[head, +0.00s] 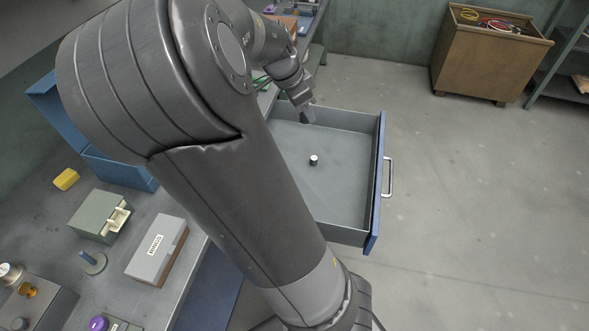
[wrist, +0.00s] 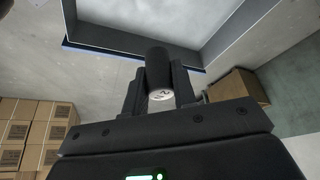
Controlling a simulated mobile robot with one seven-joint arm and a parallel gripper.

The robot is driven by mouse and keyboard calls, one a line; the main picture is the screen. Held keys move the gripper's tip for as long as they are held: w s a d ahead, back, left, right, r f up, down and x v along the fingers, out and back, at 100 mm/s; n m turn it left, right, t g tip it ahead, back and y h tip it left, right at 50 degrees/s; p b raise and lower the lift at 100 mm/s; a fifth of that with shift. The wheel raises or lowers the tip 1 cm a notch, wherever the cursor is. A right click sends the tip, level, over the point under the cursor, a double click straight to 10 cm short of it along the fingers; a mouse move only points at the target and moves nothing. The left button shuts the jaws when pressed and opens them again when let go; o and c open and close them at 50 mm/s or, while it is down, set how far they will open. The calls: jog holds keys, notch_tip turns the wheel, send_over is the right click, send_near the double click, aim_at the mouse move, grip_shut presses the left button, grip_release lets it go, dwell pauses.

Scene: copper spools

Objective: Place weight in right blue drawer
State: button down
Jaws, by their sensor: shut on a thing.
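The weight (wrist: 158,73) is a small dark cylinder with a pale, marked end. In the wrist view it sits between the fingers of my gripper (wrist: 160,92), which is shut on it. In the head view my gripper (head: 308,115) is small and over the far part of the open blue drawer (head: 376,190); the held weight is hard to make out there. The drawer has a grey interior, also seen at the top of the wrist view (wrist: 120,36). A small black cylinder with a white top (head: 313,160) shows against the drawer floor, apart from my fingers in the picture.
The workbench (head: 95,275) at left holds a grey labelled box (head: 157,250), a green box (head: 100,216), a yellow block (head: 66,179) and a blue open bin (head: 115,168). A wooden crate (head: 485,60) stands far right. The drawer floor is mostly clear. Cardboard boxes (wrist: 35,130) show in the wrist view.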

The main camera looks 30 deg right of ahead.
jog(key=s+d+r+m+g+y, duration=0.1)
jog(key=s+m+g, duration=0.2)
jog(key=s+m, duration=0.8)
jog(key=s+f+n, duration=0.3)
jog(key=f, duration=1.7)
jog(key=w+a+f, duration=0.2)
jog(key=w, duration=0.1)
jog(key=w+a+f, duration=0.5)
jog(key=shift+w, duration=0.35)
jog(key=shift+a+f, duration=0.1)
jog(key=shift+f, duration=1.85)
jog(key=c, duration=1.2)
grip_release()
jog(key=shift+f, duration=0.15)
jog(key=shift+o, duration=0.2)
